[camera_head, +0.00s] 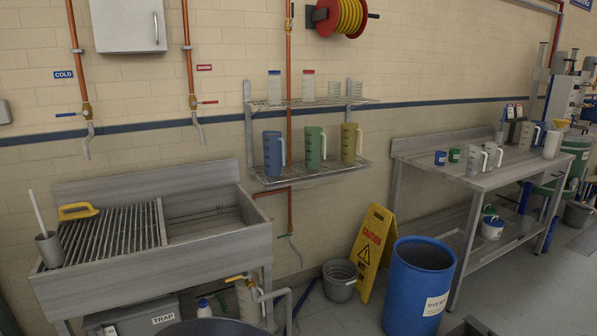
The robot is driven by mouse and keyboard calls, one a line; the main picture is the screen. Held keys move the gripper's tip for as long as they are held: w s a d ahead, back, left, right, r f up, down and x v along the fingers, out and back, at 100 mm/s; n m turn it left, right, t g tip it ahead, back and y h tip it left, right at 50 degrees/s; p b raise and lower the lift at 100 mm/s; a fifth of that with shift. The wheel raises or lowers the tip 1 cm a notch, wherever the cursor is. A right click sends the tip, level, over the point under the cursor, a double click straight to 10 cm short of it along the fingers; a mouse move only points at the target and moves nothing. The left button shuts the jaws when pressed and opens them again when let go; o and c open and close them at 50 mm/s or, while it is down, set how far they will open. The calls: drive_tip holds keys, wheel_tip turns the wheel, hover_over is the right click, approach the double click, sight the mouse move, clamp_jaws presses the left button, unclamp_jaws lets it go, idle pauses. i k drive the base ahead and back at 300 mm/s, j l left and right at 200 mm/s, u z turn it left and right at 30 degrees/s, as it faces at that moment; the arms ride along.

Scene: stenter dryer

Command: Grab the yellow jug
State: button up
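The yellow jug (350,144) stands upright on the lower shelf (318,172) of a wall rack. It is the rightmost of three jugs there, and its handle is on its right side. A green jug (314,148) stands just to its left, and a blue jug (273,154) stands farther left. My gripper is not in view.
A steel sink (160,270) stands left of the rack. A yellow caution sign (374,250), a grey bucket (340,278) and a blue drum (418,285) stand on the floor below and right of the shelf. A steel table (440,165) with jugs is at right.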

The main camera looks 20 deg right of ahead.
sight(348, 131)
drive_tip(key=i+l+z, duration=0.15)
drive_tip(key=z, duration=0.25)
drive_tip(key=i+l+z, duration=0.2)
drive_tip(key=z, duration=0.2)
drive_tip(key=i+z, duration=0.2)
drive_tip(key=z, duration=0.2)
drive_tip(key=i+z, duration=0.25)
drive_tip(key=z, duration=0.15)
drive_tip(key=i+j+z, duration=0.1)
drive_tip(key=i, duration=0.45)
drive_tip(key=i+j+z, duration=0.1)
drive_tip(key=i+j, duration=0.3)
drive_tip(key=i, duration=0.15)
drive_tip(key=i+j, duration=0.3)
drive_tip(key=i, duration=0.2)
drive_tip(key=i+j+z, duration=0.15)
drive_tip(key=i+j, duration=0.15)
drive_tip(key=i, duration=0.25)
